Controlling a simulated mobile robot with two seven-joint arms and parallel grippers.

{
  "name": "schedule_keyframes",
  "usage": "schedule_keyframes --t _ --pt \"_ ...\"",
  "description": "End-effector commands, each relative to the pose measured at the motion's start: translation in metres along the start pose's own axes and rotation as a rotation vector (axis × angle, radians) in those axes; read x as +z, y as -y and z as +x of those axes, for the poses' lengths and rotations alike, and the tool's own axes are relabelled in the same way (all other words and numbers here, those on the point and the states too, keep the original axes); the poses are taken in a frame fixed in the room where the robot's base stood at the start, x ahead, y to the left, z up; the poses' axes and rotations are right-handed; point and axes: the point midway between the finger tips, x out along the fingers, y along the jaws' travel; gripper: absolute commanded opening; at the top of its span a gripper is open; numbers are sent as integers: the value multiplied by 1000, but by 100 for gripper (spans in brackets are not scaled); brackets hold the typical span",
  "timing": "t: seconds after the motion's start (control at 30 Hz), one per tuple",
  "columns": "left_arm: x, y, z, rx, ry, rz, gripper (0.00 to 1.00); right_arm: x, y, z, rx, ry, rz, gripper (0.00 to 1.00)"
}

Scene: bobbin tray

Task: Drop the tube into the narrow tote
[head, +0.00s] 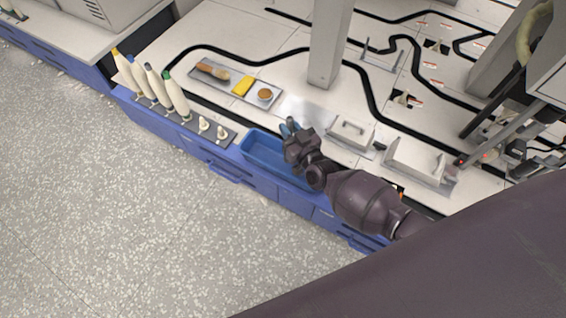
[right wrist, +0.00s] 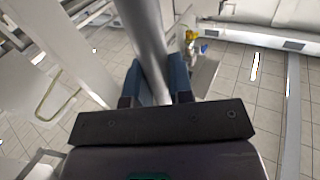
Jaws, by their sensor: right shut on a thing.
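My right gripper (head: 291,128) is over the back edge of the blue narrow tote (head: 258,158). In the right wrist view its blue fingers (right wrist: 157,85) are shut on a smooth grey tube (right wrist: 147,35), which runs up between them. In the head view I cannot make out the tube apart from the gripper. The tote is a shallow open blue bin at the bench's front edge. My right forearm hides its right end, and the part of its floor that shows looks empty. My left gripper is not in view.
Left of the tote is a grey rack (head: 190,122) with several thread cones and white pegs. Behind is a metal tray (head: 222,84) with a brush, a yellow block and a small round dish. A white post (head: 328,50) stands behind my gripper.

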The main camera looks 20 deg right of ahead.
Motion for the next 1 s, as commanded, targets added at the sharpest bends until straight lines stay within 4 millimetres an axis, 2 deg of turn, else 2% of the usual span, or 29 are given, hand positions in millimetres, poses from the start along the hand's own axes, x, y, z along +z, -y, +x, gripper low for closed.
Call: schedule_keyframes --t 0.03,0.2,0.67,0.7,0.8,0.87,1.0 --pt "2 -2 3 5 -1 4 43 14 0 -3 -1 9 1 0" --pt "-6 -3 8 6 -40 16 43 24 0 -2 0 6 1 0" --pt "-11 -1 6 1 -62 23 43 24 0 1 0 -3 0 0" --pt "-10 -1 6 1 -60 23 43 24 0 1 0 -3 0 27" --pt "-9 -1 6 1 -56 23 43 25 0 1 0 -3 0 42" --pt "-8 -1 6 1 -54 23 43 25 0 1 0 -2 0 51" --pt "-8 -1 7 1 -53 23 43 25 0 1 0 -2 0 51"
